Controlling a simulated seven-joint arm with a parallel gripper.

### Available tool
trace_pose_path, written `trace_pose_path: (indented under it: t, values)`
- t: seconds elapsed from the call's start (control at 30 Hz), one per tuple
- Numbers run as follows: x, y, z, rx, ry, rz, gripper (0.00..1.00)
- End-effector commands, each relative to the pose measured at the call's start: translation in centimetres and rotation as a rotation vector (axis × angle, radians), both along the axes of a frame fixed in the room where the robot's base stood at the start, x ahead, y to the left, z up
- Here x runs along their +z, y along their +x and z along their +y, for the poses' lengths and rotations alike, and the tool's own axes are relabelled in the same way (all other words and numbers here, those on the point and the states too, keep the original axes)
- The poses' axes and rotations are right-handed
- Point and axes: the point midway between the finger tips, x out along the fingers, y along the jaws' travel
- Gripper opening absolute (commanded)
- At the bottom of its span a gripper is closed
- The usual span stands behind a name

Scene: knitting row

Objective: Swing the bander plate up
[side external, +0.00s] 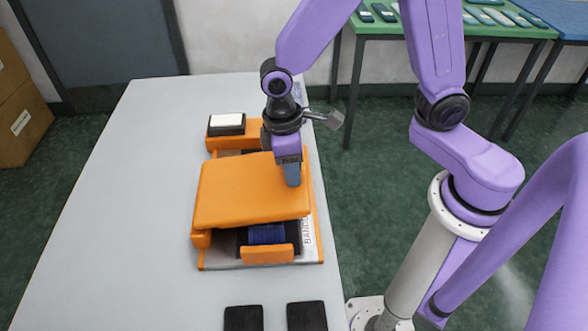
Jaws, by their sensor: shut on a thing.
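The bander (310,232) is an orange machine on a grey-white base lying on the table. Its wide orange plate (245,195) is tilted, its near right part raised over the base, with a gap under it at the front. My gripper (292,178) points down at the plate's right edge and is shut on it. The fingertips are partly hidden, so the exact grip on the edge cannot be seen. A blue spool-like part (267,234) shows under the plate, behind a small orange front block (267,254).
A black block with a white top (227,124) stands at the machine's back left. Two dark pads (244,318) (307,316) lie at the table's front. The pale table (120,200) is clear on the left. A green table (470,30) with small items stands behind.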

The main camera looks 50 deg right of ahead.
Motion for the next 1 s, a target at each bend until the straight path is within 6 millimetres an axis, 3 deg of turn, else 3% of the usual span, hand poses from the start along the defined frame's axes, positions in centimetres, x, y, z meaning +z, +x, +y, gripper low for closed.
trace_pose_path:
  t: [0.53,1.0]
  values:
    - [0.8,0.1,0.1,-0.001,-0.026,0.026,0.18]
    - [3.2,1.0,1.0,-0.001,-0.105,0.105,0.18]
